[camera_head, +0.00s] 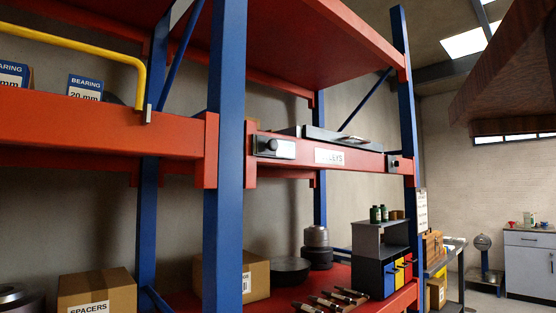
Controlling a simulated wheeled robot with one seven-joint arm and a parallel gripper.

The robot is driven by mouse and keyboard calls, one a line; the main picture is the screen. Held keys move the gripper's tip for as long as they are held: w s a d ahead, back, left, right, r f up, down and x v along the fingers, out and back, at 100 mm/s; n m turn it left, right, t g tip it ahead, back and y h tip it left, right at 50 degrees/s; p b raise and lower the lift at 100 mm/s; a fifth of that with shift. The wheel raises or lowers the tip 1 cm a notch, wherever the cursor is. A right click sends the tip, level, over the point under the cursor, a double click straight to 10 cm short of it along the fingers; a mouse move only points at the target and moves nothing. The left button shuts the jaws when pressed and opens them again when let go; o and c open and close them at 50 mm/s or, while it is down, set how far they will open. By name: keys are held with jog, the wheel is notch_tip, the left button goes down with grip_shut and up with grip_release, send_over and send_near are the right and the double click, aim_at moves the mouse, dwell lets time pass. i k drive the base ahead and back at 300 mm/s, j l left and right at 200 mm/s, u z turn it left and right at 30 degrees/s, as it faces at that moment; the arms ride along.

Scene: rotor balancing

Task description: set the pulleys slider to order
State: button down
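A white label (329,156), partly legible as ending in "LEYS", sits on the front of the red shelf beam in the middle of the view. To its left on the same beam is a grey metal plate with a black knob (272,146). A second small dark plate with a knob (392,164) sits at the beam's right end, beside the blue upright. I cannot read any order marking on either plate or tell which one is the pulleys slider. My gripper is not in view.
A blue upright (224,150) stands close in front, left of the label. A yellow bar (85,47) crosses the upper left. A dark flat object (345,138) lies on the shelf above the label. The lower shelf holds cartons, dark discs and coloured bins (397,274).

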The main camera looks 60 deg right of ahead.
aim_at(266, 146)
jog(key=z, duration=1.05)
